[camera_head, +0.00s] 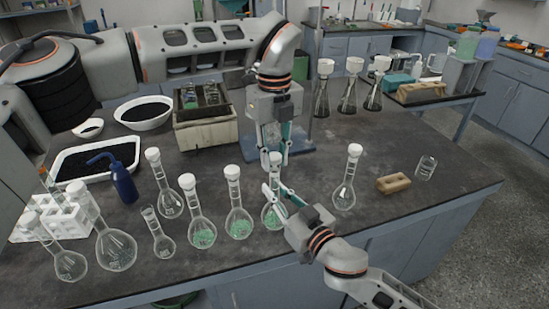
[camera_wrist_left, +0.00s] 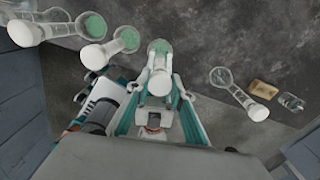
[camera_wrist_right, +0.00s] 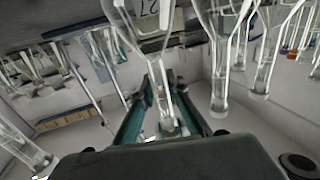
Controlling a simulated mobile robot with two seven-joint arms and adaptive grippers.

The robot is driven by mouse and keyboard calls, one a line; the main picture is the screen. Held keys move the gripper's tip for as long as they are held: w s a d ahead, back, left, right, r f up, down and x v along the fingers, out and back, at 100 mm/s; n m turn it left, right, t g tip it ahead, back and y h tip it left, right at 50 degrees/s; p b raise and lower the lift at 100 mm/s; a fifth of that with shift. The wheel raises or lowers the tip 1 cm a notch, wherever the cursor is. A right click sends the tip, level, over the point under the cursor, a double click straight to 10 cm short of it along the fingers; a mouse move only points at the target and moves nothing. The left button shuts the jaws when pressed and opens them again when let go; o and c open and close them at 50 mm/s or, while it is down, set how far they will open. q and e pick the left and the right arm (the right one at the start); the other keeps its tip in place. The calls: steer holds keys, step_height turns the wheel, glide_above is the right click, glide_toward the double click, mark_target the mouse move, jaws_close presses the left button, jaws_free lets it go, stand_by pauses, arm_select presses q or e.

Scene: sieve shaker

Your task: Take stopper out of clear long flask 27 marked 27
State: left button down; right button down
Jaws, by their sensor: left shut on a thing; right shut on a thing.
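A clear long-necked flask with green granules (camera_head: 272,217) stands on the dark bench. Its number cannot be made out in the head view. Its white stopper (camera_head: 275,158) sits at the top of the neck; any gap below it cannot be told. My left gripper (camera_head: 276,163) reaches down from above, shut on the stopper, which also shows between the fingers in the left wrist view (camera_wrist_left: 160,82). My right gripper (camera_head: 276,191) comes from the front, shut on the flask's neck below the stopper. In the right wrist view the neck (camera_wrist_right: 166,105) lies between the fingers.
Close on the left stand two more stoppered flasks with green granules (camera_head: 238,225) (camera_head: 203,235). A stoppered flask (camera_head: 344,193) stands on the right, beside a tan block (camera_head: 394,184) and a small beaker (camera_head: 426,168). A blue wash bottle (camera_head: 124,184) stands farther left.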

arm_select(q)
steer(key=shift+r, duration=0.6)
steer(key=shift+r, duration=2)
arm_select(e)
steer(key=c, duration=1.9)
jaws_free()
